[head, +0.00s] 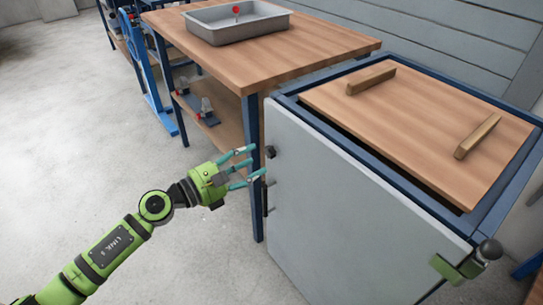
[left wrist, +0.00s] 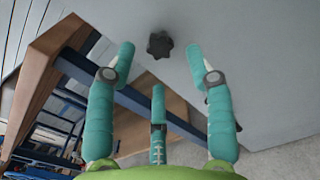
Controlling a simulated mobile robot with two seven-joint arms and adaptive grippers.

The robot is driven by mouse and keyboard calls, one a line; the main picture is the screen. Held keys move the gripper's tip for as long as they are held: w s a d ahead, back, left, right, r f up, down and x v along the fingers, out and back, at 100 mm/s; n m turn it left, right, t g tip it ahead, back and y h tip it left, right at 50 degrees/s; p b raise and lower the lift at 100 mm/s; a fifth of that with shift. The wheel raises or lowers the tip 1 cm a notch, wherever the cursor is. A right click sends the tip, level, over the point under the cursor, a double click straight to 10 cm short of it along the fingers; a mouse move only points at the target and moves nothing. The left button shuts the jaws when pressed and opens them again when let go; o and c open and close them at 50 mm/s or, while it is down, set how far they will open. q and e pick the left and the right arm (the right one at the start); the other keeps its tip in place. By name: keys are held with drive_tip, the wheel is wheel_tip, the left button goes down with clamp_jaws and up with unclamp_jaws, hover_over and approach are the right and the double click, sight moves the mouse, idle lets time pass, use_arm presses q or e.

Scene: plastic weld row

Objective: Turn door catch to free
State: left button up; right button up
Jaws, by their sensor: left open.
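A grey door (head: 350,215) closes the near side of a blue-framed cabinet. A small dark knob, apparently the catch, (head: 270,151) sits near the door's upper left edge. In the left wrist view, this knob (left wrist: 159,45) is dark and lobed like a star, ahead of the grey door surface. My left gripper (head: 257,160) is open and empty, with its teal fingers pointing at the door's left edge. In the left wrist view, the fingertips of my left gripper (left wrist: 160,60) spread either side of the knob, with no clear contact. My right gripper is not in view.
The cabinet has a wooden top panel (head: 430,125) with two wooden bars. A workbench (head: 300,52) with a grey tray (head: 215,31) stands behind, its leg close to the door. Open floor (head: 80,130) lies left.

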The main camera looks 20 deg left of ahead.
sight(267, 154)
use_arm(q)
drive_tip(key=x, duration=0.5)
drive_tip(key=shift+a+p, duration=0.1)
drive_tip(key=shift+p, duration=0.25)
drive_tip(key=shift+s, duration=0.1)
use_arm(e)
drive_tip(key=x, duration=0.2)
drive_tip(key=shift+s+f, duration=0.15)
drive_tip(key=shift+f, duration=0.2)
use_arm(q)
clamp_jaws()
